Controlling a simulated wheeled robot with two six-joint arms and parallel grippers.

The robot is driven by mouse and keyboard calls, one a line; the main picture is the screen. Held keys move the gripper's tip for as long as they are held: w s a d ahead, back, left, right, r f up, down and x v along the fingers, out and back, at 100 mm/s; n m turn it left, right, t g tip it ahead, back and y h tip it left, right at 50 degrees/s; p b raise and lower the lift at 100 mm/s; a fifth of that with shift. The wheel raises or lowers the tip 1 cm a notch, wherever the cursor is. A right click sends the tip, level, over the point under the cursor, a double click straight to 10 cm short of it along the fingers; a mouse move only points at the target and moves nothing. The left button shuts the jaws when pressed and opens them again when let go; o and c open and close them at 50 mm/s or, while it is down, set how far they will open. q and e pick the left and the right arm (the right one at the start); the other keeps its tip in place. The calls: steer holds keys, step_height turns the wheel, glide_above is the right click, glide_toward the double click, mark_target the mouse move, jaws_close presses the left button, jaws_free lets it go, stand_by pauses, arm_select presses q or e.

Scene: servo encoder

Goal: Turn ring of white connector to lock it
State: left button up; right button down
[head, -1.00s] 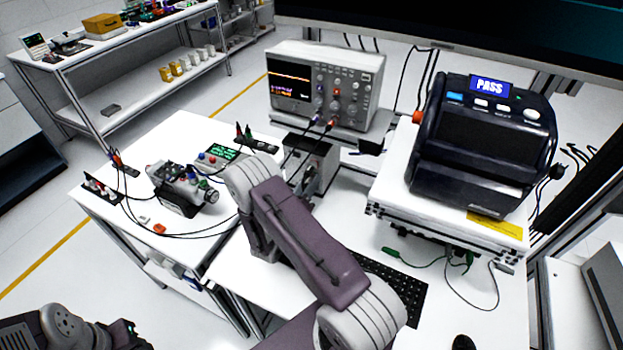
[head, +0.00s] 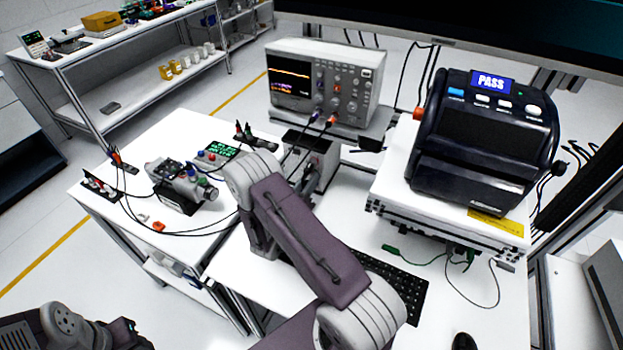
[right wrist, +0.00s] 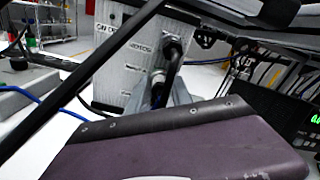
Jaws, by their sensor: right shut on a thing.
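A grey box with a printed panel (right wrist: 130,55) faces the right wrist view; it also shows in the head view (head: 322,150), partly behind my right arm. A dark round connector (right wrist: 174,48) sticks out of the panel with a cable below it. My right gripper (right wrist: 166,90) is at the connector, its grey fingers close around it, shut on it. The ring and any white part are too small and hidden to make out. In the head view my right gripper (head: 314,185) is mostly hidden by my arm. My left gripper (head: 125,330) is at the bottom left, its jaws unclear.
An oscilloscope (head: 325,85) stands behind the box. A black tester reading PASS (head: 485,140) stands at the right. A motor unit (head: 180,185) with cables is on the left table. A keyboard (head: 400,285) lies at the front, and loose wires trail at right.

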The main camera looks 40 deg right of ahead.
steer(key=shift+m+b, duration=1.3)
steer(key=shift+m, duration=1.6)
steer(key=shift+m+b, duration=1.6)
steer(key=shift+m, duration=0.8)
steer(key=c, duration=1.4)
jaws_free()
steer(key=shift+c, duration=0.2)
steer(key=shift+a, duration=0.15)
steer(key=v, duration=0.9)
